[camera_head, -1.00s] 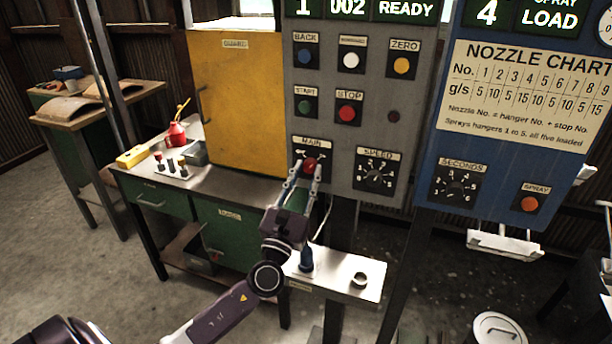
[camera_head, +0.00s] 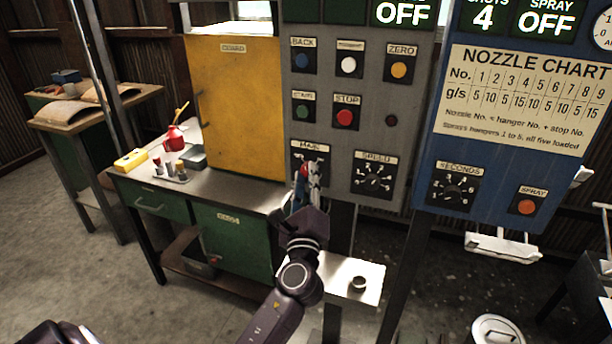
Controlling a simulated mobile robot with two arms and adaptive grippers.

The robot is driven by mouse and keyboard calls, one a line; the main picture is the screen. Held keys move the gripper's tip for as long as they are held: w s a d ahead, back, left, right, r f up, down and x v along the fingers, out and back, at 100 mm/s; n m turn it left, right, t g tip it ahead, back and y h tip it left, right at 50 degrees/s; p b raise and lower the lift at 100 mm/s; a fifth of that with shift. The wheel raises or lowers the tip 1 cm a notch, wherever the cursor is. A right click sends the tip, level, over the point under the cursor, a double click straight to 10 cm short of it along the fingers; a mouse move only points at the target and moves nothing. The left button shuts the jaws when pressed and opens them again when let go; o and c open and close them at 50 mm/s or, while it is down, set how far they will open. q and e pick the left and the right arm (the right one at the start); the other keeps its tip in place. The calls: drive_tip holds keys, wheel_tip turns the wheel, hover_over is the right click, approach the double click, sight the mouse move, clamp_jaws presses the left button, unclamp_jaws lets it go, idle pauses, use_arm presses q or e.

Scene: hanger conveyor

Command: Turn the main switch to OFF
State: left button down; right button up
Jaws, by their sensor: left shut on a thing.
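The main switch (camera_head: 304,172) is a red knob on a black plate labelled MAIN, low on the left of the grey control panel (camera_head: 335,118). My left gripper (camera_head: 307,174) is shut on the red knob from the front and below. The display (camera_head: 402,13) above the grey panel reads OFF, and the spray display (camera_head: 550,20) on the blue panel also reads OFF. My right gripper does not show.
A SPEED dial (camera_head: 374,175) sits right of the switch, and a STOP button (camera_head: 345,117) above it. A yellow cabinet (camera_head: 235,110) stands on the bench to the left. A small shelf (camera_head: 340,285) with a ring-shaped part (camera_head: 358,283) is below.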

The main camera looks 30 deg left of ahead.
use_arm(q)
drive_tip(key=n, duration=0.1)
drive_tip(key=n+g+p, duration=0.1)
drive_tip(key=n, duration=0.1)
drive_tip(key=n+p, duration=0.1)
drive_tip(key=shift+r+n+g, duration=0.25)
drive_tip(key=shift+n+g, duration=0.15)
drive_tip(key=shift+n+g+p, duration=0.5)
drive_tip(key=shift+n+p, duration=0.5)
drive_tip(key=shift+n, duration=0.2)
drive_tip(key=shift+f, duration=0.1)
drive_tip(key=c, duration=1.6)
unclamp_jaws()
